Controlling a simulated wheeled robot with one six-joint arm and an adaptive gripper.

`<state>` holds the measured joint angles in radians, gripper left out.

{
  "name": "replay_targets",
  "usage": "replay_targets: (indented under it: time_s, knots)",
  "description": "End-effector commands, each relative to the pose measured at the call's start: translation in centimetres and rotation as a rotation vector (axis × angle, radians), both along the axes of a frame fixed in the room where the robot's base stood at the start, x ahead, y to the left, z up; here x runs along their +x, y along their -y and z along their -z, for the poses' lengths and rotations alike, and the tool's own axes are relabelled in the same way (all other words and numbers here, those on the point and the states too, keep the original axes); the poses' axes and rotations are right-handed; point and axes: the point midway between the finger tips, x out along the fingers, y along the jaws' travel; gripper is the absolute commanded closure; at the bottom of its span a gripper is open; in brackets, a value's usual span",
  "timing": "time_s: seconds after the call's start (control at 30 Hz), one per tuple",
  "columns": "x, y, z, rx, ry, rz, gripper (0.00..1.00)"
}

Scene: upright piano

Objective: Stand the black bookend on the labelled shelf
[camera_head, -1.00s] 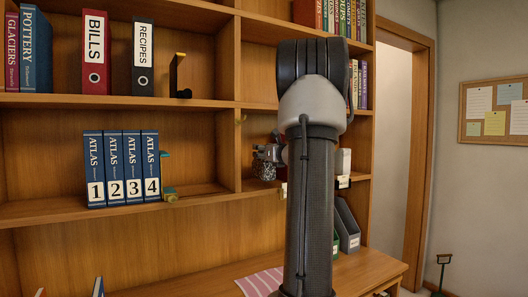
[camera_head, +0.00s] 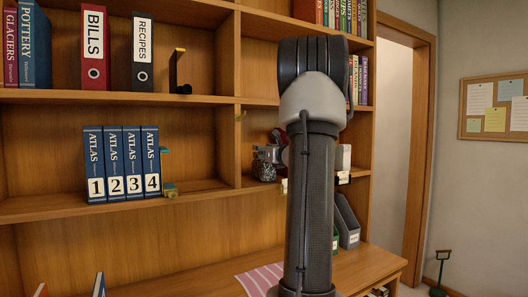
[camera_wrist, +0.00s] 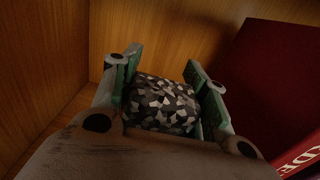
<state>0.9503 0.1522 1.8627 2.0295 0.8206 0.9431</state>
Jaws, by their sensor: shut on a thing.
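A black bookend (camera_head: 180,73) with a yellow top edge stands on the upper left shelf, right of the RECIPES binder. My gripper (camera_head: 267,154) is in the right-hand middle compartment, partly behind my arm. In the wrist view my gripper (camera_wrist: 163,88) has its green-lined fingers on both sides of a speckled black, grey and white block (camera_wrist: 163,103). It is shut on this block, which also shows in the head view (camera_head: 264,171). The block's underside is hidden, so I cannot tell whether it touches the shelf. I cannot make out a written shelf label.
Numbered blue ATLAS volumes (camera_head: 122,163) stand on the middle left shelf, with small green and yellow pieces (camera_head: 170,189) at their right. A BILLS binder (camera_head: 95,48) stands above. A large red book (camera_wrist: 265,85) is close right of my gripper. A wooden divider (camera_head: 228,145) separates the compartments.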

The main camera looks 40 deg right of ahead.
Motion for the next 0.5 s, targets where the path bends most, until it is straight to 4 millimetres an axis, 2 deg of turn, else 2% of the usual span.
replay_targets:
  time_s: [0.07,0.1,0.2,0.5]
  knots:
    - [0.00,0.00,0.01,-0.002,0.003,0.000,1.00]
    - [0.00,-0.01,-0.02,-0.002,0.003,0.000,0.51]
    - [0.00,-0.01,0.00,-0.001,0.002,0.000,0.32]
    - [-0.03,0.00,0.26,0.001,-0.003,0.000,0.31]
